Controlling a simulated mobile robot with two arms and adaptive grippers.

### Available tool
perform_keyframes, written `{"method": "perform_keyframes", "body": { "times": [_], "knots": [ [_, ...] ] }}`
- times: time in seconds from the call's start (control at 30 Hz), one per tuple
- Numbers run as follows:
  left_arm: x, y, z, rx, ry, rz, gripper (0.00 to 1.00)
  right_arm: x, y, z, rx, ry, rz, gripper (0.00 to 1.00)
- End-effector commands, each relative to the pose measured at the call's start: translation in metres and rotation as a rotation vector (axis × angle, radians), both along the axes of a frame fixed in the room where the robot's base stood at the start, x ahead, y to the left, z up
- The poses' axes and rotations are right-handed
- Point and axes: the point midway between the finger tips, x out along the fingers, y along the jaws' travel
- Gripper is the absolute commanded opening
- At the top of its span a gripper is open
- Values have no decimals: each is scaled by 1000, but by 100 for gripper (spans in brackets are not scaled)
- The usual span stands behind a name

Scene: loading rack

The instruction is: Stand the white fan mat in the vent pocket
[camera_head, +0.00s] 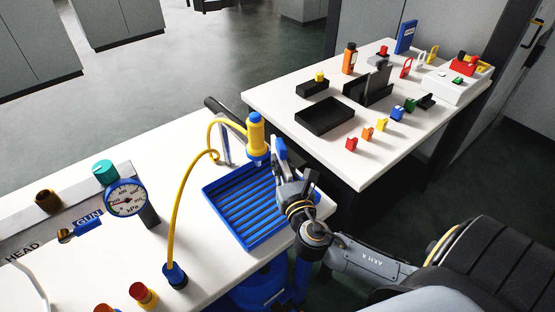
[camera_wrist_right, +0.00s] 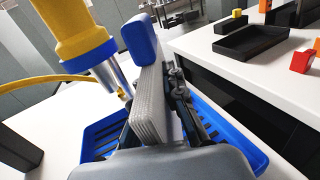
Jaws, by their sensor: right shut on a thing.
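My right gripper (camera_head: 283,168) is shut on a pale ribbed piece with a rounded blue end, which looks like the white fan mat (camera_wrist_right: 151,100). The mat stands roughly upright between the fingers, blue end up. In the head view its blue end (camera_head: 280,147) shows just above the gripper. The gripper is over the back right part of a blue slatted tray (camera_head: 212,187), close beside a yellow and blue gun (camera_head: 256,135). I cannot tell for sure which thing is the vent pocket. My left gripper is not in view.
The gun's yellow hose (camera_head: 176,195) arches over the near table. A pressure gauge (camera_head: 126,197) stands at left. The far table holds a black tray (camera_head: 324,116), upright black plates (camera_head: 378,84), a blue book-like block (camera_head: 405,36) and several small coloured pieces. A gap separates the tables.

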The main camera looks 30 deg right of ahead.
Motion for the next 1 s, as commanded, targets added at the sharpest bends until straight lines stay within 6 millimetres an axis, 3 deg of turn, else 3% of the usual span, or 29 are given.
{"method": "perform_keyframes", "body": {
  "times": [0.3,0.53,0.73,1.0],
  "knots": [
    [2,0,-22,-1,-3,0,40,-78,25,-4,2,3,1,0],
    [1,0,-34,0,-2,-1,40,-120,39,-2,1,1,-1,0],
    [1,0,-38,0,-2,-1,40,-135,51,-2,0,-1,26,0],
    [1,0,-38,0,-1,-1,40,-122,115,-11,0,-3,276,0]
  ]
}}
